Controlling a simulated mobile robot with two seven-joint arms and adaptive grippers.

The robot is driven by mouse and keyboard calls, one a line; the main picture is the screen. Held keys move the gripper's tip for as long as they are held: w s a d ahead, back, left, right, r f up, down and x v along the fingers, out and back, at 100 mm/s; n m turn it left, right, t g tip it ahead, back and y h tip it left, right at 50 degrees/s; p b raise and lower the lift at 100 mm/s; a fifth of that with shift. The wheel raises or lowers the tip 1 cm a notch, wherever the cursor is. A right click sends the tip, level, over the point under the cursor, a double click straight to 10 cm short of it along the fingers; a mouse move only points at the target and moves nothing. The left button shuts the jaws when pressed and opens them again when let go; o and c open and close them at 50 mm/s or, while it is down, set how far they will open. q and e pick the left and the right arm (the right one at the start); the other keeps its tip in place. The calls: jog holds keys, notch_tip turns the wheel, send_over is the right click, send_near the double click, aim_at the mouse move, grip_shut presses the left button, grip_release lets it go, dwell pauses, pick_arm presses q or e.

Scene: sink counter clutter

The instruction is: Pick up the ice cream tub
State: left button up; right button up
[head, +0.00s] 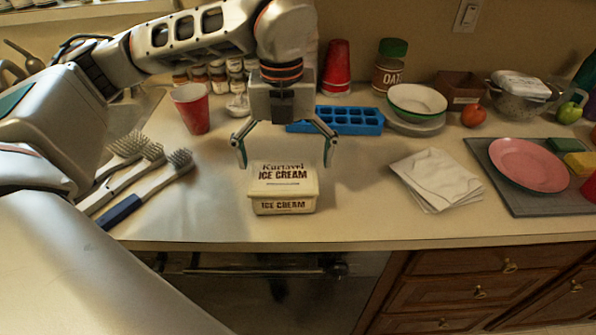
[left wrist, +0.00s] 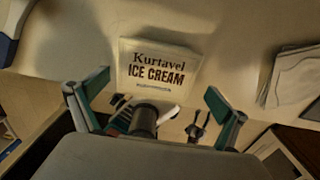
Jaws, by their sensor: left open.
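The ice cream tub (head: 283,189) is a cream-coloured box with dark lettering, standing upright on the counter near its front edge. My left gripper (head: 284,160) is open and empty above and slightly behind the tub, its two fingers spread wider than the lid. In the left wrist view the tub (left wrist: 159,68) shows its lid from above, beyond the open fingers of my left gripper (left wrist: 157,95). I see no contact between the fingers and the tub. My right gripper is not in view.
Several brushes (head: 150,183) lie to the left. A red cup (head: 192,108) and a blue ice tray (head: 348,121) stand behind. White napkins (head: 436,178) lie to the right, then a pink plate (head: 529,164) on a grey mat (head: 520,203). The counter beside the tub is clear.

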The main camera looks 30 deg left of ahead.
aim_at(283, 176)
pick_arm(q)
jog(key=shift+w+a, duration=0.1)
jog(key=shift+w, duration=0.1)
jog(key=shift+s+f, duration=0.2)
jog(key=shift+f, duration=0.1)
jog(key=shift+s+f, duration=0.15)
jog(key=shift+f, duration=0.75)
notch_tip(283, 176, down, 4)
jog(key=shift+s+a+f, duration=0.1)
jog(key=shift+f, duration=0.4)
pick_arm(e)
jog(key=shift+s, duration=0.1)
pick_arm(q)
jog(key=c, duration=1.3)
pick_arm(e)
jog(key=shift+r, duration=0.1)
pick_arm(q)
jog(key=shift+r, duration=0.15)
